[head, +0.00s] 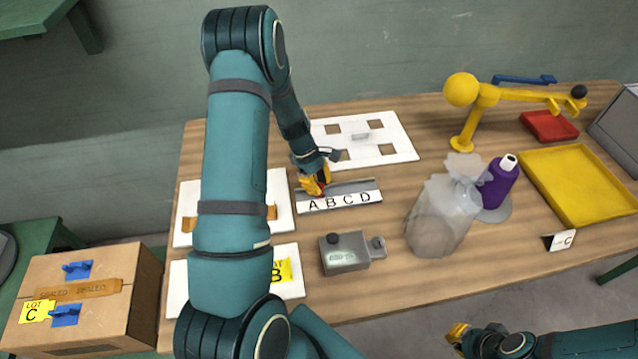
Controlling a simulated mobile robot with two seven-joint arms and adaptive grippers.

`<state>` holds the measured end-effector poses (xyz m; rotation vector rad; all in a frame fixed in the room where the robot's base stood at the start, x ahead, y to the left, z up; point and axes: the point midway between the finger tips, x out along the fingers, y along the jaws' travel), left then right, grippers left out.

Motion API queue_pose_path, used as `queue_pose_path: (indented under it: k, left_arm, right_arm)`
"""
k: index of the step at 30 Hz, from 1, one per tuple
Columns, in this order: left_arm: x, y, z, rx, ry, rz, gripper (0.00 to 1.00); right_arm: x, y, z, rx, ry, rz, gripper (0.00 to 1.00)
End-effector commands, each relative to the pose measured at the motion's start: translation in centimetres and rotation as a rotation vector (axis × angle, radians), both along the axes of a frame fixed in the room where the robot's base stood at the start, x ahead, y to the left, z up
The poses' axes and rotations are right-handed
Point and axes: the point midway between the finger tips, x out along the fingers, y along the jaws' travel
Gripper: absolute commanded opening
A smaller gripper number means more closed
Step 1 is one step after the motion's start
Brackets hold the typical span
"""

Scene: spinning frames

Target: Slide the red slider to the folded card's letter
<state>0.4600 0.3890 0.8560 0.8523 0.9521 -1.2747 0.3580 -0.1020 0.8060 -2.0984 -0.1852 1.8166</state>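The slider rail (353,187) lies on the table behind a white strip (338,203) lettered A B C D. A bit of the red slider (323,188) shows at the rail's left part, behind the letters A and B, mostly hidden by my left gripper. My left gripper (316,187), with yellow fingers, is down at the slider; whether it is shut on it is unclear. The folded card (561,241) stands at the table's front right and reads C. My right gripper (457,333) is low in front of the table, away from the rail, its opening unclear.
A grey device (345,252) sits in front of the rail. A translucent bag (440,217) and a purple bottle (498,183) stand to the right. A white board (395,148) lies behind. A yellow tray (580,184) and yellow lamp-like arm (484,100) are farther right.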

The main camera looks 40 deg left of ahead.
Motion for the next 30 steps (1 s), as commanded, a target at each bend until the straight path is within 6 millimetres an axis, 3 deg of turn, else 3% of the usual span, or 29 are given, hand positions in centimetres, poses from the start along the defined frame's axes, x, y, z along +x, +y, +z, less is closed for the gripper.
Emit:
queue_pose_path:
  k: [11,21,30]
  left_arm:
    - [0.2,-0.2,0.0,-0.001,0.001,-0.002,0.00]
    - [5.1,-4.2,-0.1,-0.001,0.002,-0.004,0.00]
    - [5.7,-4.8,-0.2,-0.003,0.005,-0.001,0.00]
  right_arm:
    - [0.0,0.0,0.0,0.000,-0.001,0.000,0.00]
    - [0.3,-0.1,0.8,-0.002,-0.006,-0.004,0.00]
    - [0.3,-0.1,0.8,-0.002,-0.007,-0.005,0.00]
